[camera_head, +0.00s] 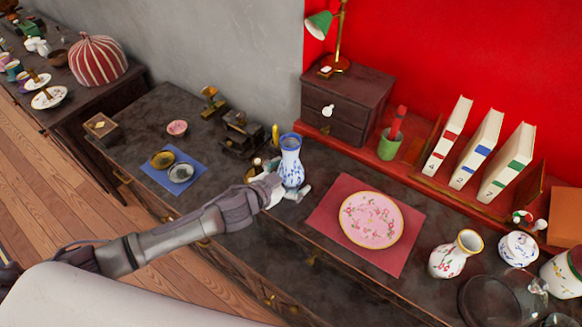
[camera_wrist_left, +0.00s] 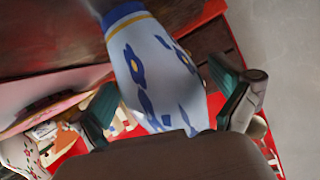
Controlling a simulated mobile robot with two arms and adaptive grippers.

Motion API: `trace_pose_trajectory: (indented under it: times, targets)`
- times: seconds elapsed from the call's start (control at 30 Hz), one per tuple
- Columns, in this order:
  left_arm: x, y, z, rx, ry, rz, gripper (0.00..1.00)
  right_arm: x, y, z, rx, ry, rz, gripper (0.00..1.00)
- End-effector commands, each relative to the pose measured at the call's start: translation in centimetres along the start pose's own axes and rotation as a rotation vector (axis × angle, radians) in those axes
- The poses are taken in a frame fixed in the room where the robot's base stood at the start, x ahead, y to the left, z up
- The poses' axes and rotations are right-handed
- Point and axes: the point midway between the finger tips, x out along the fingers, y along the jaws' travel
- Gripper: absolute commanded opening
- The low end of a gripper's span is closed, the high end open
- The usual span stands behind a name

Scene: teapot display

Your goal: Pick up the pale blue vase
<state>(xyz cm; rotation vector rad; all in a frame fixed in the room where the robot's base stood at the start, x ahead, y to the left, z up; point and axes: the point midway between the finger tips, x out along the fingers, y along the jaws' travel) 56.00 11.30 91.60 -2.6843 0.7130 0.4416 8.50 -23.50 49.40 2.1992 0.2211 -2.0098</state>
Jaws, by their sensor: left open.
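The pale blue vase (camera_head: 291,160) has a dark blue rim and blue flower marks, and stands upright on the dark dresser top in the head view. My left gripper (camera_head: 281,188) is at its lower body, coming from the left. In the left wrist view the vase (camera_wrist_left: 152,70) fills the middle, between the two teal-padded fingers of my left gripper (camera_wrist_left: 165,105). The fingers are apart, one on each side of the vase. The vase's lower part is hidden behind the gripper body in the wrist view. My right gripper is not in view.
A pink floral plate (camera_head: 371,219) on a red mat (camera_head: 328,217) lies right of the vase. A dark box-like object (camera_head: 241,135) and a yellow candle-like piece (camera_head: 275,135) stand close behind it on the left. A blue mat (camera_head: 160,177) with small dishes lies further left.

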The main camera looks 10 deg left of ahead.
Motion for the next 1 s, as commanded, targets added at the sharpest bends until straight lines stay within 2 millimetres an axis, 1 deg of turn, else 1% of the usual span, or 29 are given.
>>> trace_pose_trajectory:
  times: [0.2, 0.23, 0.7, 1.0]
  targets:
    - [0.09, 0.03, 0.07, 0.0, -0.001, 0.0, 1.0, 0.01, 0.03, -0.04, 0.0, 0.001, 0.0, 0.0]
    - [0.09, 0.02, 0.07, 0.0, -0.001, 0.0, 0.97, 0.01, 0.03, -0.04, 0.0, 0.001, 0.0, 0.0]
    - [0.06, 0.01, 0.07, -0.001, -0.001, 0.0, 0.19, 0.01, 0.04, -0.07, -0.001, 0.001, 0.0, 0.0]
    - [-0.02, -0.11, -0.32, 0.0, 0.003, -0.001, 0.18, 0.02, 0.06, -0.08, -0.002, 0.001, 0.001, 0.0]
